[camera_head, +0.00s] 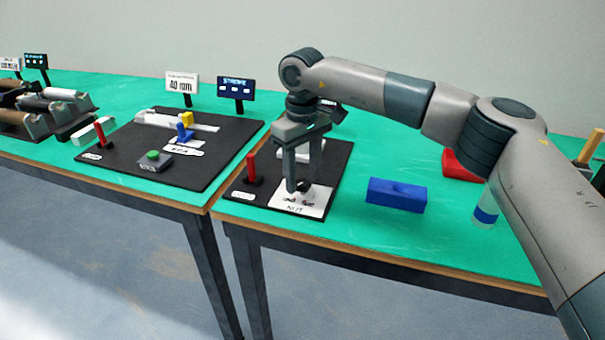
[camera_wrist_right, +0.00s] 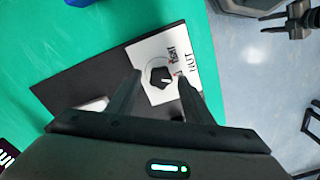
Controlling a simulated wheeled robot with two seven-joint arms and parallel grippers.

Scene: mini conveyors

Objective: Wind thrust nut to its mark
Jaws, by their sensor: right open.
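The thrust nut (camera_wrist_right: 157,76) is a dark, many-sided piece on a white plate (camera_wrist_right: 205,50) printed "NUT". A thin circle is drawn around it. A short white line shows on the nut's right part, and a small red mark lies close to it; I cannot tell whether they line up. My right gripper (camera_wrist_right: 158,78) is open and points down, with one finger on either side of the nut. Contact cannot be told. In the head view my right gripper (camera_head: 303,187) is over the white plate (camera_head: 285,204), and its fingers largely hide the nut.
A red post (camera_head: 251,168) stands left of the plate on the same black board (camera_head: 236,193). A blue block (camera_head: 397,194) lies to the right. A second black board (camera_head: 120,165) carries a green button (camera_head: 153,154) and a yellow-and-blue piece. Green tabletop is free in front of the blue block.

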